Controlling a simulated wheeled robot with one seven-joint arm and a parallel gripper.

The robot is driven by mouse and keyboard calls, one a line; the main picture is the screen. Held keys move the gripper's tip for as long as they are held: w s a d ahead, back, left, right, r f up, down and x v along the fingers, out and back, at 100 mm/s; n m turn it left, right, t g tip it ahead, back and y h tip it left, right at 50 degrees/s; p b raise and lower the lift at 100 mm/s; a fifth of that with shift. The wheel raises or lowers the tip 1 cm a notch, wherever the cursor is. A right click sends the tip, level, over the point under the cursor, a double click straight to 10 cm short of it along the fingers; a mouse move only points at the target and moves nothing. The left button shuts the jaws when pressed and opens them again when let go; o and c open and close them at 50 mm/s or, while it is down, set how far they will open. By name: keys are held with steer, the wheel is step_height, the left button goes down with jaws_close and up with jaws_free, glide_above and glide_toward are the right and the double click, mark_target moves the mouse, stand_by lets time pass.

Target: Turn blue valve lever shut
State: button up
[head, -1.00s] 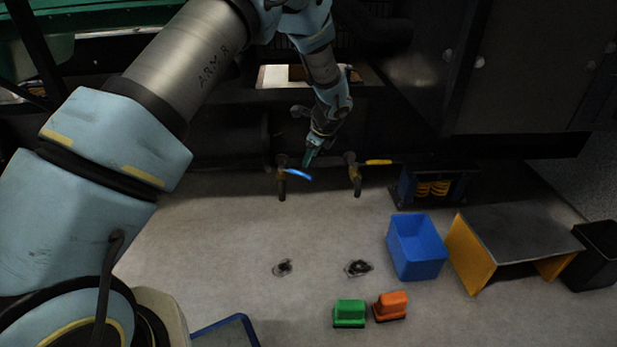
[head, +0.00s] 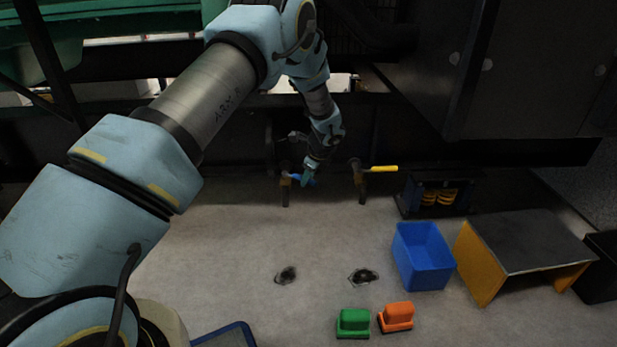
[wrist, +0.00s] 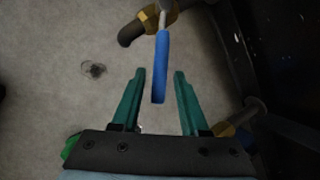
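The blue valve lever (wrist: 160,70) sticks out from a brass valve (wrist: 152,18) with a dark downturned spout, at the top of the wrist view. In the head view the blue lever (head: 301,179) is partly hidden by my gripper (head: 309,172). My gripper (wrist: 158,88) is open in the wrist view. Its two green fingers stand apart on either side of the lever's free end. The lever shows between the fingertips, and no contact with either finger is visible. How deep the lever sits between the fingers is hard to tell.
A second valve with a yellow lever (head: 381,168) is just right of the blue one. A blue bin (head: 422,258), a yellow-sided stand (head: 525,240) and green (head: 353,322) and orange (head: 396,316) blocks are on the floor. Dark stains (head: 286,275) mark the open floor below the valves.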

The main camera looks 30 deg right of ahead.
jaws_close()
stand_by(1.1)
